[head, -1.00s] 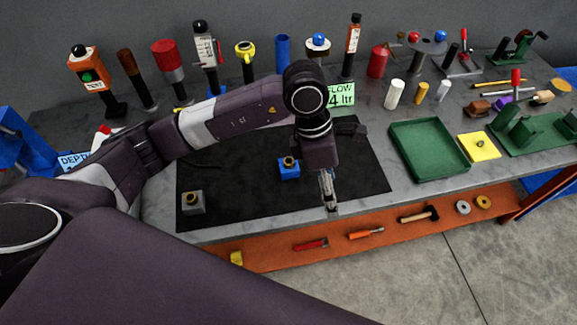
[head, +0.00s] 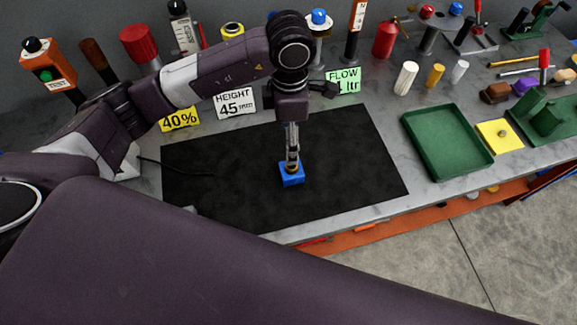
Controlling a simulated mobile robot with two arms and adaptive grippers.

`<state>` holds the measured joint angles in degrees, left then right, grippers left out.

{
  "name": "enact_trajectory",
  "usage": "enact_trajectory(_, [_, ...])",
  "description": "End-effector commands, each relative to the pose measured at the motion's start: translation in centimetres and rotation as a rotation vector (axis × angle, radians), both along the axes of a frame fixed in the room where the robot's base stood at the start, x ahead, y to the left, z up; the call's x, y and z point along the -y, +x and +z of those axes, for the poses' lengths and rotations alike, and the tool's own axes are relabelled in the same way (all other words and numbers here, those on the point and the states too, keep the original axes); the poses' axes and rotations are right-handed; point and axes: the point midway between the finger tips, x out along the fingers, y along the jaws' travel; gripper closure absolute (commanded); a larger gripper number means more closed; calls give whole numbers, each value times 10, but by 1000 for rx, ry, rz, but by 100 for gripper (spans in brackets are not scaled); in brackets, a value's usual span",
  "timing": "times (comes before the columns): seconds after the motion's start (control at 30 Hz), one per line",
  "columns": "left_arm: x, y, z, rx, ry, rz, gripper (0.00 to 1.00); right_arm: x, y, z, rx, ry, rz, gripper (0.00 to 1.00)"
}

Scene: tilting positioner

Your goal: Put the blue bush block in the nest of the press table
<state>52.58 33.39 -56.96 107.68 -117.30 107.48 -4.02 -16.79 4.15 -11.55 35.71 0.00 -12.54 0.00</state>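The blue bush block (head: 292,177) sits on the black mat (head: 225,165), near its middle. My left gripper (head: 292,164) points straight down onto the top of the block, where the brass bush is. Its fingers look close together and hide most of the bush. I cannot tell whether they are closed on it. My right gripper is not in view. I cannot make out for certain which thing is the press table or its nest. A green fixture (head: 545,120) and a yellow plate with a small round feature (head: 499,134) stand at the right.
A green tray (head: 448,143) lies right of the mat. Sign cards, including a green one (head: 343,81), stand behind the mat. Posts and tools line the back. An orange shelf (head: 400,222) runs below the front edge. My own dark arm link covers the lower foreground.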

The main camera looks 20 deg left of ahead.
Motion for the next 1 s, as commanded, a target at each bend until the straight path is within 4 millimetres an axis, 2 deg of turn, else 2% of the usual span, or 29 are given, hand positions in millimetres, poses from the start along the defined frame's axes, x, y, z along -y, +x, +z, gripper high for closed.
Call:
enact_trajectory(0.03, [0,0,-13,-1,0,-1,33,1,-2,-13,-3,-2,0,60])
enact_trajectory(0.3, [1,0,-45,0,-1,-1,33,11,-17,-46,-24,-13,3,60])
enact_trajectory(0.43, [1,0,-55,0,-1,0,33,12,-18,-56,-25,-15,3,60])
enact_trajectory(0.77, [2,-2,-82,-4,-1,0,33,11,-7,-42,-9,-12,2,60])
enact_trajectory(1.0, [8,-5,-113,-5,-1,1,33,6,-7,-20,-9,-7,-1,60])
